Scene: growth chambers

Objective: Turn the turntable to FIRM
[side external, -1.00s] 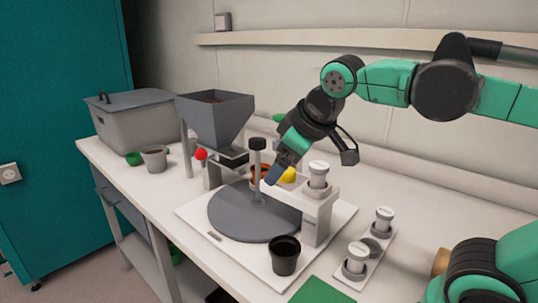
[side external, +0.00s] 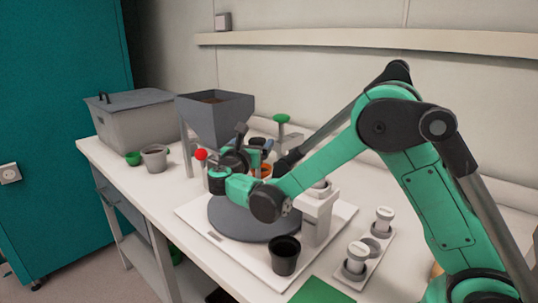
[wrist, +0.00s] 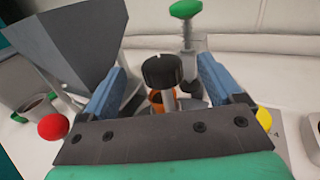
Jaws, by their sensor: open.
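The turntable is a dark grey disc (side external: 230,222) on a white base plate (side external: 345,213). In the side view my arm covers its back part and its post. In the wrist view the black knob (wrist: 162,70) on the turntable's upright post stands between the two blue fingers of my gripper (wrist: 165,85). The fingers are open, with clear space on both sides of the knob. An orange pot (wrist: 158,101) shows behind the post. I cannot read any FIRM mark.
A grey hopper (side external: 215,118) with a red ball knob (side external: 201,154) stands at the back left. A green-topped post (side external: 281,118) stands behind. A black pot (side external: 285,256) is at the front of the plate. White-capped pieces (side external: 357,258) stand at the right.

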